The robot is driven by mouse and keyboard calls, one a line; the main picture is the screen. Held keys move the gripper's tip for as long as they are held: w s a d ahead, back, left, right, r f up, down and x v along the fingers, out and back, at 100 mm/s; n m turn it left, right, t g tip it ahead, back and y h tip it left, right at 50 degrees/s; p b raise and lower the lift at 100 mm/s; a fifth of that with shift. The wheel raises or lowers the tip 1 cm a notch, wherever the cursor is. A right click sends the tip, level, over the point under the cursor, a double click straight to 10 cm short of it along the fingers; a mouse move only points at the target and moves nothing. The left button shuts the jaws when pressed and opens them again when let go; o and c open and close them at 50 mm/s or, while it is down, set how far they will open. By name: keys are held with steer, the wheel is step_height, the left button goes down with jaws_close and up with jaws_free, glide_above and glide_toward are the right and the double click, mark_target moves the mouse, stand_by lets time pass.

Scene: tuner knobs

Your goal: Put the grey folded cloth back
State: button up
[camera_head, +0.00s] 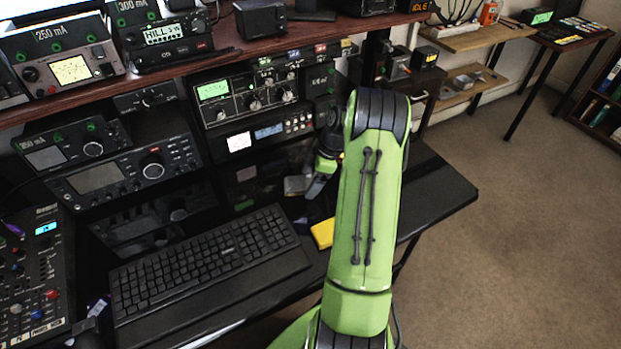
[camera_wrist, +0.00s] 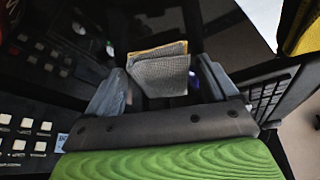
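The grey folded cloth (camera_wrist: 160,72) shows in the wrist view as a small woven stack with a yellowish edge, between the two fingers of my gripper (camera_wrist: 163,68). The fingers are spread wide, one on each side of the cloth, with narrow dark gaps beside it. I see no clear contact. In the head view the grey cloth (camera_head: 297,185) is just left of my gripper (camera_head: 316,186), low over the black desk behind the keyboard. My arm hides part of the gripper there. I cannot tell whether the cloth rests on the desk.
A black keyboard (camera_head: 210,262) lies in front. A yellow item (camera_head: 323,233) lies near the desk's right part, beside my arm. Radio units (camera_head: 255,97) stand behind under a wooden shelf (camera_head: 230,45). The black desk's right end (camera_head: 440,190) is clear.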

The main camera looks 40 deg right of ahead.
steer(key=shift+a, duration=0.1)
steer(key=p+v, duration=0.4)
steer(key=v, duration=0.8)
steer(key=w+a+r+m+h, duration=0.2)
steer(key=a+r, duration=0.8)
steer(key=a, duration=0.2)
steer(key=s+a+r+m, duration=0.1)
steer(key=s+a+r, duration=0.1)
steer(key=a, duration=0.3)
steer(key=s+a+r+m, duration=0.2)
steer(key=a+r, duration=0.1)
steer(key=a, duration=0.2)
steer(key=s+a+m+t, duration=0.1)
steer(key=s+a+m, duration=0.1)
steer(key=s+a, duration=0.2)
steer(key=s+a+m+t+h, duration=0.1)
steer(key=s+a+m, duration=0.2)
steer(key=s, duration=0.7)
steer(key=a, duration=0.2)
steer(key=shift+s+a+t, duration=0.35)
steer(key=shift+t, duration=0.05)
